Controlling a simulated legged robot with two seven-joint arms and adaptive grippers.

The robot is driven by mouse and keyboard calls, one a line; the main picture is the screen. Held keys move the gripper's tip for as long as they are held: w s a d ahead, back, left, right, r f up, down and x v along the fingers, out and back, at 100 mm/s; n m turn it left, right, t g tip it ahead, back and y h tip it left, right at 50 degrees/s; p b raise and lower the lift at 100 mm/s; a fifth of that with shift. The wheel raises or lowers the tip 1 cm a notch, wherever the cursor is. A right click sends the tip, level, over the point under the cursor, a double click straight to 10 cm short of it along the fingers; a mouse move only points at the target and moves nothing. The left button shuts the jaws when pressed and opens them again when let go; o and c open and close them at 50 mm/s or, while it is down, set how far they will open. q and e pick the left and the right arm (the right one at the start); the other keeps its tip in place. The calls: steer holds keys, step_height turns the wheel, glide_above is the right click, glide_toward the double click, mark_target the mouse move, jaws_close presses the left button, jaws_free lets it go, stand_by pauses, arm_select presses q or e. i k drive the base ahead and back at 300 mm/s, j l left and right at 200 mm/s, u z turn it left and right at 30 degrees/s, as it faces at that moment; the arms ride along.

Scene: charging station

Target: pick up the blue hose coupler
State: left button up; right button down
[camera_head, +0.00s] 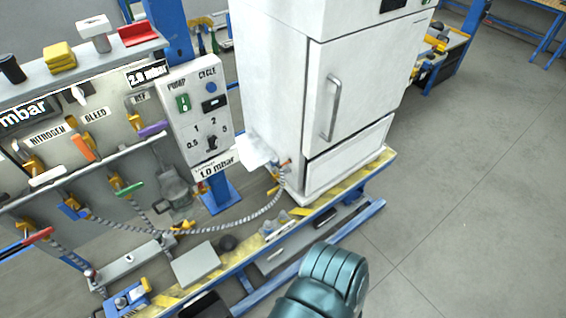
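I cannot tell for certain which thing is the blue hose coupler. One blue piece (74,210) is on the hose panel at the lower left, beside a brass fitting and a grey ribbed hose. A blue fixture (130,300) with metal knobs sits on the bench's front left corner. A teal ribbed part of mine (332,275), probably my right gripper, is at the bottom, right of the middle, in front of the bench edge. Its fingertips are hidden, and nothing is seen held in it. It is well apart from both blue pieces. My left gripper is not in view.
A white cabinet (270,80) stands on the bench. A control box (195,110) is left of it. A ribbed hose (235,226) runs across the bench near a grey plate (195,264). Coloured handles crowd the panel. The floor (470,190) at right is clear.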

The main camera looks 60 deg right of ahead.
mark_target(275, 166)
steer(key=z, duration=1.9)
steer(key=u, duration=0.7)
steer(key=i+l+u, duration=0.15)
steer(key=l+u, duration=0.3)
steer(key=l, duration=0.3)
steer(key=l+u, duration=0.5)
steer(key=l, duration=0.25)
